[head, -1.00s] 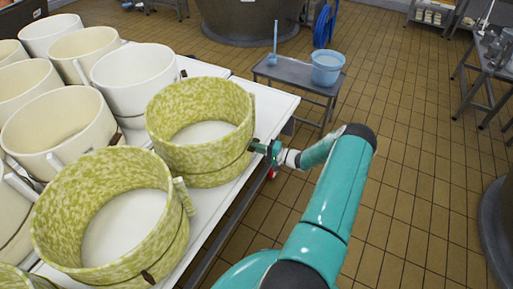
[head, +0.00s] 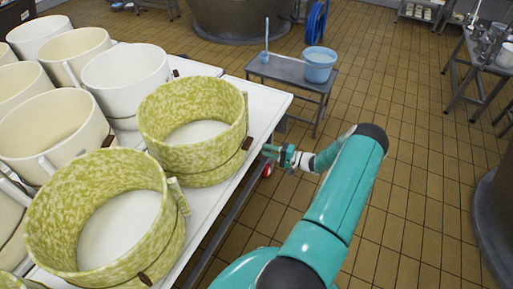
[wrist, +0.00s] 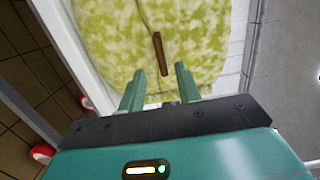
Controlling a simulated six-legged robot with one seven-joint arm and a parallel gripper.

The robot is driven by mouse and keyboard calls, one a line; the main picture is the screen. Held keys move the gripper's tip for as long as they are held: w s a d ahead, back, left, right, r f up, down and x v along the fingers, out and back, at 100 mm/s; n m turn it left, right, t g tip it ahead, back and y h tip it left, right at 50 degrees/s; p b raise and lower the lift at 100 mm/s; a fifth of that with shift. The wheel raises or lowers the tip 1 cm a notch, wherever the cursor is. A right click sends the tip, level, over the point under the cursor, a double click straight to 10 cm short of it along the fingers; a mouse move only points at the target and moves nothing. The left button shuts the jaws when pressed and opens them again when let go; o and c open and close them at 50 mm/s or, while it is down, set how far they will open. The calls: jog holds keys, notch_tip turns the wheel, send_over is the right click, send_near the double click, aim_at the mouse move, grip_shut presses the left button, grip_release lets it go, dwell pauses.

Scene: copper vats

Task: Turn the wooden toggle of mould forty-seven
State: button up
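A green-and-cream mottled round mould (head: 193,125) stands near the right edge of the white table; I can read no number on it. Its brown wooden toggle (head: 247,143) sits on the side facing my gripper (head: 268,152). In the wrist view, the toggle (wrist: 160,54) is a narrow bar across the mould's seam, running nearly up and down with a slight tilt. My gripper (wrist: 160,86) is open, its two green fingers apart with nothing between them. The fingertips are clear of the mould, a short way outside it, and the toggle lies beyond them.
A second mottled mould (head: 100,220) with its own brown toggle (head: 145,279) stands nearer. Several plain cream moulds crowd the left of the white table (head: 262,96). A grey side table (head: 290,72) holds a blue bucket (head: 320,66). Tiled floor lies open to the right.

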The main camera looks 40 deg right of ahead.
jog(key=shift+v, duration=2.75)
jog(key=w+a+r+n+g, duration=0.35)
jog(key=a+r+g, duration=0.35)
jog(key=a+r, duration=0.45)
jog(key=w+a+r+n+g, duration=0.3)
jog(key=a+r+n+g, duration=0.25)
jog(key=a+r, duration=0.6)
jog(key=s+a+r+n+t+h, duration=0.2)
jog(key=s+a+r+h, duration=0.5)
jog(key=s+a+r, duration=1.1)
jog(key=shift+a+n+h, duration=0.4)
jog(key=shift+a+n, duration=0.25)
jog(key=shift+n, duration=0.25)
